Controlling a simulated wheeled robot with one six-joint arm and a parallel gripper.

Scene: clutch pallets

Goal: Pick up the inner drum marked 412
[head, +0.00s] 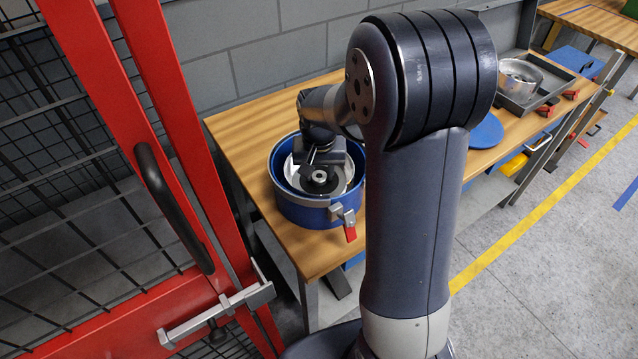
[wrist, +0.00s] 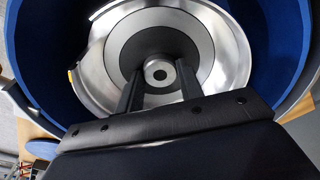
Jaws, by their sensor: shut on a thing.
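The inner drum (wrist: 232,62) is a shiny metal bowl with a dark grey ring and a central hub. It sits inside a round blue tub (head: 305,214) on the wooden bench, and its pale inside also shows in the head view (head: 291,174). My gripper (wrist: 158,90) reaches down into the drum, its two dark fingers on either side of the hub, shut on it. In the head view my gripper (head: 318,168) partly covers the drum. I cannot read a 412 marking in either view.
The tub has a metal clamp with a red tab (head: 350,233) at its front. A blue round lid (head: 486,131) lies to the right on the bench. Further right stands a dark tray (head: 530,100) with another metal drum (head: 519,75). A red mesh gate (head: 180,150) stands close at left.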

